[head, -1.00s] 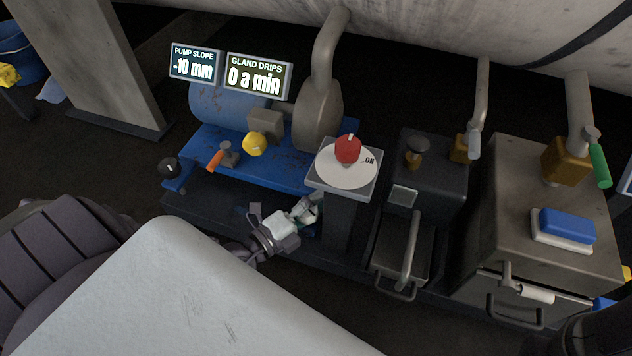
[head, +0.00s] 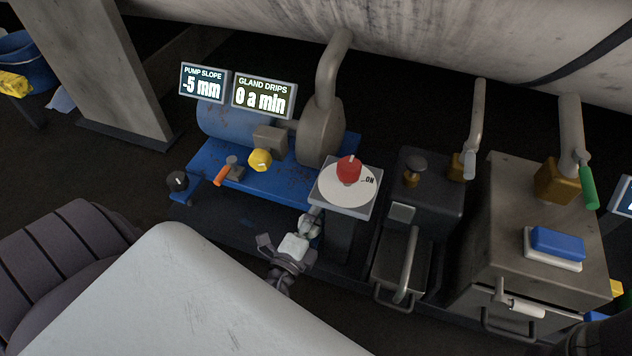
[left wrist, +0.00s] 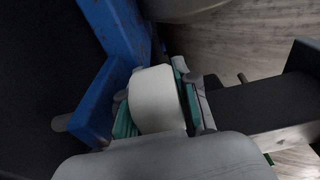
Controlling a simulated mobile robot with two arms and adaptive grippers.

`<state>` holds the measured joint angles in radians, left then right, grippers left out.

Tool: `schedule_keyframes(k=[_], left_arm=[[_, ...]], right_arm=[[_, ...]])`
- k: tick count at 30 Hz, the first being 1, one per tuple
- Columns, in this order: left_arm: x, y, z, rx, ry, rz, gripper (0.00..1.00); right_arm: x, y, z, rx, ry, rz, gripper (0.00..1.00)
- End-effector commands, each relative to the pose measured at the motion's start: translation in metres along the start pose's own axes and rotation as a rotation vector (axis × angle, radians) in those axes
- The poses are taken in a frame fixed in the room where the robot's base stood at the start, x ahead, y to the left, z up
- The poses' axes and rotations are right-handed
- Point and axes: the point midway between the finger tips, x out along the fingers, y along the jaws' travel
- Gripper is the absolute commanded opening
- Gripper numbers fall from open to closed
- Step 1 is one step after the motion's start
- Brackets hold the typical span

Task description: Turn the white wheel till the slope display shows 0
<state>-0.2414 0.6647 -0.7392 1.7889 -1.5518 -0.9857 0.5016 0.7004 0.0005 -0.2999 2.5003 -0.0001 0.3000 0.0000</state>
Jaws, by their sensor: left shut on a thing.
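The pump slope display (head: 203,85) reads -5 mm in the head view. The white wheel (left wrist: 157,100) shows in the left wrist view, close beside the blue frame (left wrist: 115,72). My left gripper (head: 307,226) is low at the front of the blue pump base, left of the pedestal with the red knob. Its teal-padded fingers are shut on the white wheel, one on each side. In the head view the gripper mostly hides the wheel. My right gripper is not in view.
A gland drips display (head: 263,97) reads 0 a min. A red knob (head: 349,170) sits on a white dial on the pedestal (head: 343,235). An orange-handled lever (head: 222,175) and a yellow knob (head: 260,160) stand on the blue base. Dark floor lies in front.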

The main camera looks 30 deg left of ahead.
Motion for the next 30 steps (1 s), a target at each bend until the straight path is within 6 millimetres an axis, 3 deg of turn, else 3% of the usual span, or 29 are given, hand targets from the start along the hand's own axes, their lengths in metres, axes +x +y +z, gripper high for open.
schedule_keyframes(k=[7, 8, 12, 23, 26, 30], left_arm=[[0.000, 0.000, 0.000, 0.001, 0.002, 0.000, 0.00], [0.000, 0.000, 0.000, 0.001, 0.002, 0.000, 0.33], [0.000, 0.000, 0.000, 0.001, 0.002, 0.000, 0.56], [0.000, -0.004, 0.000, 0.000, 0.002, -0.001, 0.56], [0.000, -0.015, 0.000, -0.002, 0.001, -0.002, 0.56], [0.000, -0.045, 0.000, -0.004, 0.001, -0.009, 0.56]], right_arm=[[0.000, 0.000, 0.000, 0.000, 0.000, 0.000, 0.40], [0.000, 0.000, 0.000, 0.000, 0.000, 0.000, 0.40], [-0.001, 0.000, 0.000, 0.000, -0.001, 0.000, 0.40], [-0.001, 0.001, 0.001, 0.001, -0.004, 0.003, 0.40], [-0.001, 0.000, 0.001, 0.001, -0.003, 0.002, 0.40], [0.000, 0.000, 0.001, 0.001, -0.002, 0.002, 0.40]])
